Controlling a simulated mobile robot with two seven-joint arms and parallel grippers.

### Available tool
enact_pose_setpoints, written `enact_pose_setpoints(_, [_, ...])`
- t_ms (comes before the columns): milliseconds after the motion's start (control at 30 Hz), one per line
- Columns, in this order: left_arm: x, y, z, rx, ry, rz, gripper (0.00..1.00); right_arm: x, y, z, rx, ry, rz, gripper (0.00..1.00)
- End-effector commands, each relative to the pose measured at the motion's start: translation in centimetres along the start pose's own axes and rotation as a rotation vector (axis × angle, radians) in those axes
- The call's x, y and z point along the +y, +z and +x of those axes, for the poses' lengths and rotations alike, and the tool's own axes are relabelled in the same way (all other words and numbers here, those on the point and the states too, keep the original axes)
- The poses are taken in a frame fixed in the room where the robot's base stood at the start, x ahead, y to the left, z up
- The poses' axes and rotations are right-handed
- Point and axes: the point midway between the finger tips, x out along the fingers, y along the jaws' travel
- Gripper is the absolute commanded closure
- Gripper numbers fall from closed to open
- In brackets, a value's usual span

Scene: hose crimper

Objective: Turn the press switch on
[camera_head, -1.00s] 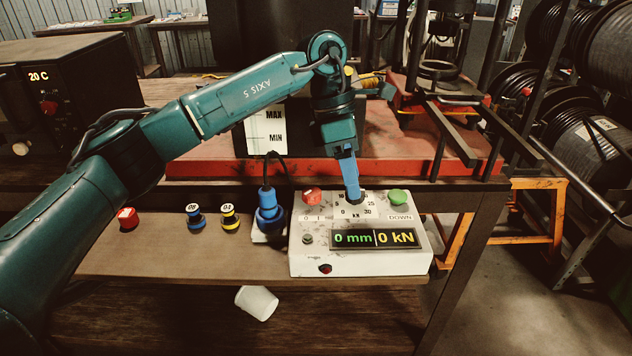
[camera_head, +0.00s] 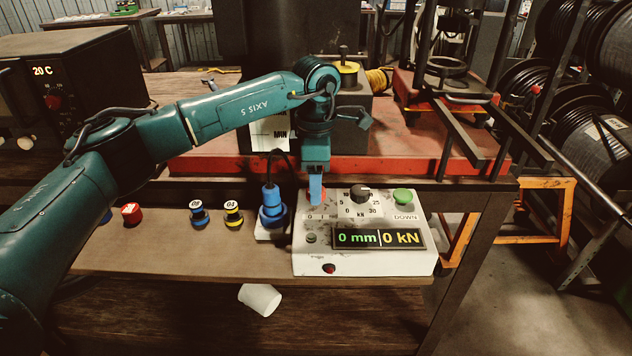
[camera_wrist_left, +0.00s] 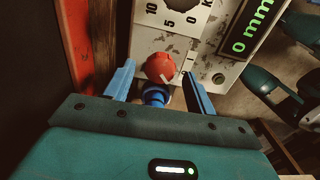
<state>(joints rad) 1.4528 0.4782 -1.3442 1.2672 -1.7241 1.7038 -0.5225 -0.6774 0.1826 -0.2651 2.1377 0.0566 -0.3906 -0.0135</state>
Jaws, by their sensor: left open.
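The press control box (camera_head: 365,262) is white and sits on the bench, its display (camera_head: 378,238) reading 0 mm and 0 kN. Its red rotary switch (camera_wrist_left: 162,68), with a pale pointer mark, shows in the left wrist view between the blue fingers of my left gripper (camera_wrist_left: 160,82). The gripper is open, one finger on each side of the knob; I cannot tell if they touch it. In the head view my left gripper (camera_head: 315,190) points down over the switch and hides most of it. My right gripper is not in view.
A black dial (camera_head: 360,194) and a green DOWN button (camera_head: 403,196) are right of the switch. A blue plug (camera_head: 271,208) stands close to the left. Two round dies (camera_head: 198,214) (camera_head: 232,213) and a red piece (camera_head: 131,213) lie further left. A red press base (camera_head: 400,166) is behind.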

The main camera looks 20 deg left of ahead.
Motion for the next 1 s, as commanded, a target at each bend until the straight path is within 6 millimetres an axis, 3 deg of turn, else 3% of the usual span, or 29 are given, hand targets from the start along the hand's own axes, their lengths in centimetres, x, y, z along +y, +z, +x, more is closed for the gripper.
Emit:
enact_pose_setpoints(133, [-0.03,0.01,1.08,-0.001,-0.001,0.001,0.44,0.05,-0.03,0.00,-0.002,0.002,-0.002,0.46])
enact_pose_setpoints(433, [-0.02,0.02,1.31,-0.001,0.000,0.001,0.44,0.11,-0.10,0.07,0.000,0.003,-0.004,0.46])
enact_pose_setpoints(1000, [-0.02,0.04,1.27,-0.002,0.000,0.001,0.89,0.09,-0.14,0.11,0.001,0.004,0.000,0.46])
